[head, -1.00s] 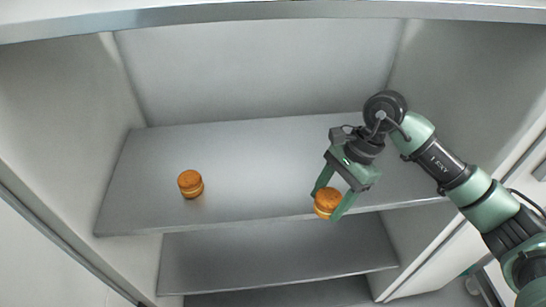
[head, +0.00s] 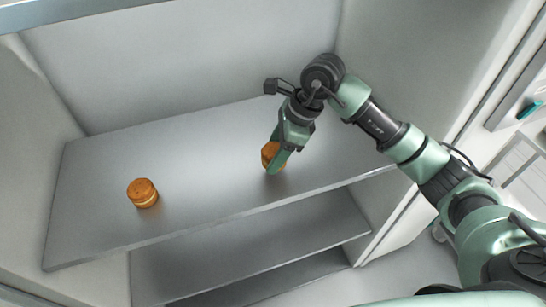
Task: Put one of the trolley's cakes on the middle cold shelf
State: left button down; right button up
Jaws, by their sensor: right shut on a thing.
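A small round orange-brown cake (head: 267,155) with a pale filling is in my right gripper (head: 274,160) in the head view. The gripper is shut on it, and a green finger hides part of the cake. Gripper and cake are over the upper visible grey shelf (head: 205,150), right of its middle; I cannot tell whether the cake touches the shelf. A second, similar cake (head: 143,193) stands upright on the same shelf at the left. My left gripper is not in view.
The shelf is otherwise bare between the two cakes. A lower shelf (head: 250,245) below it looks empty. Cabinet walls close in at left and right, and a light rim (head: 150,8) crosses the top. A white trolley-like frame (head: 520,160) shows at the far right.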

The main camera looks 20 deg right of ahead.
notch_tip(320, 180, down, 2)
jog(key=shift+s+f, duration=0.1)
jog(key=shift+f, duration=0.45)
jog(key=o, duration=0.9)
jog(key=shift+c, duration=0.2)
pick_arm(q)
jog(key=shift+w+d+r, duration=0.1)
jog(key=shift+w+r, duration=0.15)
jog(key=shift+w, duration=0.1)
pick_arm(e)
jog(key=shift+r, duration=0.1)
jog(key=shift+r+p, duration=0.2)
jog(key=shift+p, duration=0.1)
jog(key=shift+d+r, duration=0.2)
jog(key=shift+r, duration=0.1)
pick_arm(q)
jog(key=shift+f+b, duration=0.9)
jog(key=shift+b, duration=0.2)
pick_arm(e)
jog(key=v, duration=1.1)
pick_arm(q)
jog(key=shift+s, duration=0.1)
pick_arm(e)
jog(key=shift+d, duration=0.1)
